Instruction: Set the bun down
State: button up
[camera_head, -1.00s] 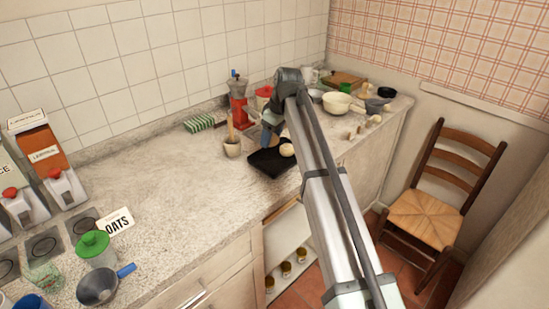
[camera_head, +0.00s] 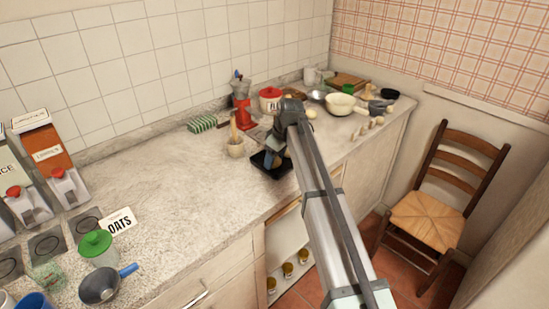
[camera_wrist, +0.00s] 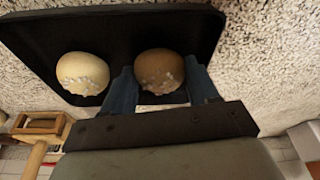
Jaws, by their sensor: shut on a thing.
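The black tray (camera_head: 262,170) lies on the counter, partly hidden by my arm. In the wrist view the tray (camera_wrist: 120,25) holds two rounded buns. A browner bun with pale flecks (camera_wrist: 158,66) is between the fingers of my gripper (camera_wrist: 161,88), which is shut on it. The bun is at the tray surface or just above it; I cannot tell which. A paler flecked bun (camera_wrist: 83,72) lies beside it to the left, apart from the fingers. In the head view my gripper (camera_head: 269,158) is over the tray and the buns are hidden.
A mortar with a pestle (camera_head: 236,148) stands left of the tray. A red grinder (camera_head: 242,112), a red-lidded canister (camera_head: 270,100) and a cream pan (camera_head: 340,104) stand behind. Several small items lie right of my arm.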

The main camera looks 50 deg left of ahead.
jog(key=shift+f, duration=0.1)
jog(key=o, duration=0.8)
jog(key=v, duration=1.2)
jog(key=shift+w+d, duration=0.1)
